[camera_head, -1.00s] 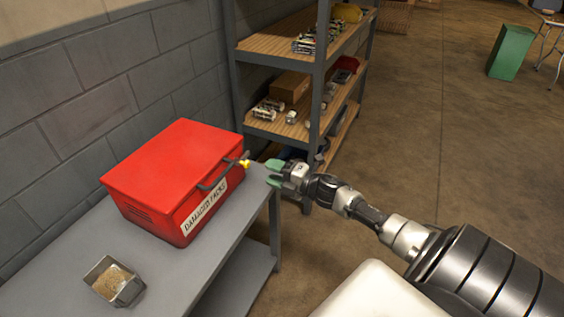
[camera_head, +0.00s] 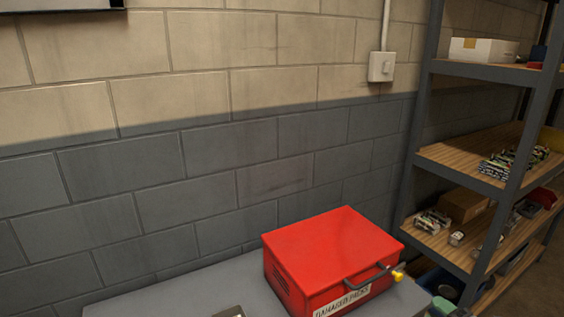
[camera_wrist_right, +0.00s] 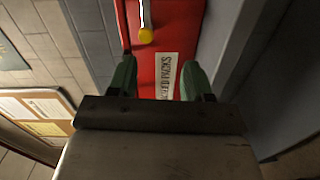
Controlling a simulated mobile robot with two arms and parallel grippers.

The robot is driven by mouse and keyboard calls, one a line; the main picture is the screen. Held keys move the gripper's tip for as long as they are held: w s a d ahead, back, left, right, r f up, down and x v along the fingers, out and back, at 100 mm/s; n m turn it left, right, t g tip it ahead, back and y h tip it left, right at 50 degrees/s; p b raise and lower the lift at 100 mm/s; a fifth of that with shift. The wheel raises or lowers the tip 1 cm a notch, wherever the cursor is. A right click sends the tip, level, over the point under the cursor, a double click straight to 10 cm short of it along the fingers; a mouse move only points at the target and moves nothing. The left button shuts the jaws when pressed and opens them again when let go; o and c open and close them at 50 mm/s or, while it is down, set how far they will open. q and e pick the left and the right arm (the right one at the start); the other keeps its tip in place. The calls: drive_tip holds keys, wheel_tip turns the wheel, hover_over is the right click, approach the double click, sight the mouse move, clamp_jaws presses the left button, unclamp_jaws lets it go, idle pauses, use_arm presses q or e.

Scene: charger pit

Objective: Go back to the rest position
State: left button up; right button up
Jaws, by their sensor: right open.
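My right gripper (camera_wrist_right: 160,80) is open in the right wrist view, with its two green fingers apart and nothing between them. Beyond the fingers is the red box (camera_head: 330,256) with a "DAMAGED PACKS" label, which also shows in the right wrist view (camera_wrist_right: 165,25). The box is closed and stands on a grey table (camera_head: 190,298). In the head view only a little of my right gripper shows at the bottom edge, right of the box. My left gripper is in neither view.
A metal shelf unit (camera_head: 433,95) with wooden boards stands right of the table, carrying a white box (camera_head: 483,50) and small parts. A block wall (camera_head: 220,160) runs behind the table. A metal container (camera_head: 229,312) is cut off at the bottom edge.

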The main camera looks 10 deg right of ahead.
drive_tip(key=s+a+f+m+g+h+p, duration=0.1)
drive_tip(key=s+f+m+g+h+p, duration=0.1)
drive_tip(key=s+f+m, duration=0.45)
drive_tip(key=s+a+f+m+g+h+p, duration=0.1)
drive_tip(key=s+f+m+g+h+p, duration=0.2)
drive_tip(key=f, duration=0.7)
drive_tip(key=s+a+f+m+g+h, duration=0.1)
drive_tip(key=s+f+m+h, duration=0.15)
drive_tip(key=s+f, duration=0.45)
drive_tip(key=s+a+f+m+g+p, duration=0.1)
drive_tip(key=s+a+f+m+g, duration=0.1)
drive_tip(key=s+a, duration=0.3)
drive_tip(key=s+a+f+m+g+y+p, duration=0.1)
drive_tip(key=s+a+f+g, duration=0.3)
drive_tip(key=s, duration=0.9)
drive_tip(key=s+a+f+m+g+p, duration=0.2)
drive_tip(key=s+a+f+m+g, duration=0.1)
drive_tip(key=s+a+f, duration=0.2)
drive_tip(key=s+a, duration=0.2)
drive_tip(key=s, duration=0.1)
drive_tip(key=shift+s+f+m+g, duration=0.2)
drive_tip(key=shift+s+m+g, duration=0.1)
drive_tip(key=shift+s, duration=0.1)
drive_tip(key=shift+y, duration=0.25)
